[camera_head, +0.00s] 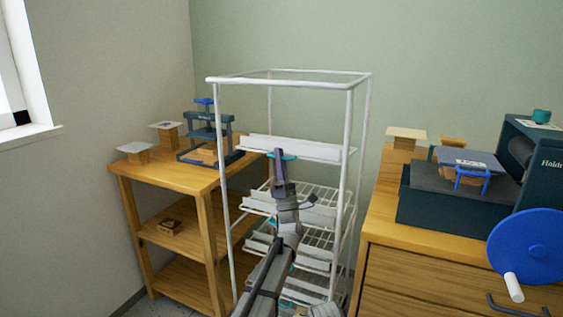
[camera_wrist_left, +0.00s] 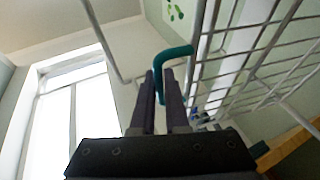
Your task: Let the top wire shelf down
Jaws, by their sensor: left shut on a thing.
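The top wire shelf (camera_head: 315,150) is the uppermost level in the white rack (camera_head: 361,120), with a pale front lip; its tilt is hard to tell. A teal handle (camera_head: 289,157) shows at its front edge. My left gripper (camera_head: 279,156) reaches up in front of the rack and is shut on this handle. In the left wrist view the teal handle (camera_wrist_left: 176,52) bends down between the fingertips of my left gripper (camera_wrist_left: 161,80). The wire grid (camera_wrist_left: 270,62) beside it is seen from below.
More wire shelves (camera_head: 318,214) hang below in the rack. A wooden shelf unit (camera_head: 122,168) with a small blue press (camera_head: 205,135) stands left. A wooden cabinet (camera_head: 420,270) bearing a dark press with a blue wheel (camera_head: 530,245) stands close on the right.

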